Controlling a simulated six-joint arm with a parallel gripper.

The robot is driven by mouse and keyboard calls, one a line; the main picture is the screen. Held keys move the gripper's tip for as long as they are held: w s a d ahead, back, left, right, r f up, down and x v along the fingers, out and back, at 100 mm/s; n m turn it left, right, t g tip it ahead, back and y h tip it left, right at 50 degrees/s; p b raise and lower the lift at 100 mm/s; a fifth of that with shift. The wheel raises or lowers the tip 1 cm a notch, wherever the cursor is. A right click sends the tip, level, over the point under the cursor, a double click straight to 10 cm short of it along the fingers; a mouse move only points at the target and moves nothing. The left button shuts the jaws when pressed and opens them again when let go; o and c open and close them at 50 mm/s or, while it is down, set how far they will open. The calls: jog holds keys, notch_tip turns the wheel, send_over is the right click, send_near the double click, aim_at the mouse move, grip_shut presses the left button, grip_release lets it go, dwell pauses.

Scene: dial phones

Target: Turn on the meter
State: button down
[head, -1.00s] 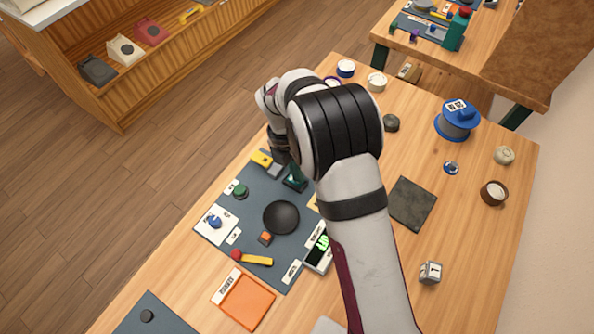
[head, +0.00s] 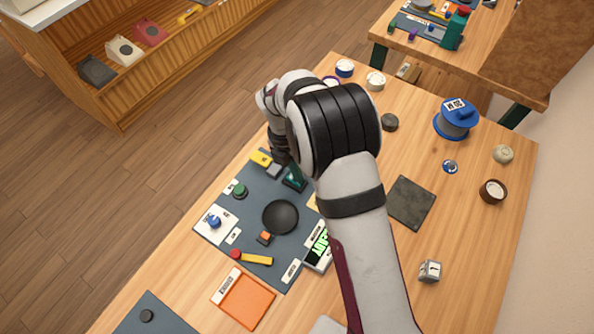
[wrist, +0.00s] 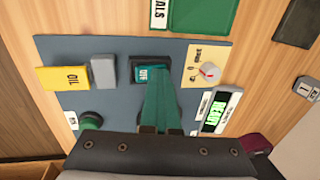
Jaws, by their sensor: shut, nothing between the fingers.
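The meter's display (wrist: 214,112) sits on the right side of the panel in the wrist view and reads READY in green; it also shows in the head view (head: 317,246), partly behind my arm. A teal rocker switch (wrist: 152,72) in a dark frame lies at the panel's top middle, and in the head view (head: 295,180). My gripper (wrist: 160,88) is shut and empty, its green fingers reaching to the lower edge of the switch. I cannot tell whether the tips touch it. In the head view the fingers are mostly hidden by my arm.
The blue-grey panel (wrist: 120,48) also holds a yellow block (wrist: 63,78), a grey block (wrist: 103,71), a dial (wrist: 208,71) and a green button (wrist: 90,120). A black round pad (head: 281,217) and an orange tray (head: 245,300) are nearer in the head view.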

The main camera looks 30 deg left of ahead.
jog(key=shift+s+a+f, duration=0.1)
jog(key=shift+a+f, duration=0.3)
jog(key=shift+a, duration=0.1)
notch_tip(320, 180, up, 14)
jog(key=a, duration=0.2)
jog(key=shift+w+a+r, duration=0.2)
jog(key=shift+a, duration=0.2)
jog(key=d+f, duration=0.1)
jog(key=f, duration=0.3)
jog(key=d+f, duration=0.1)
jog(key=f, duration=0.4)
jog(key=d+f, duration=0.1)
jog(key=f, duration=0.3)
jog(key=shift+s+d+f, duration=0.2)
jog(key=shift+s+d, duration=0.05)
jog(key=shift+d, duration=0.05)
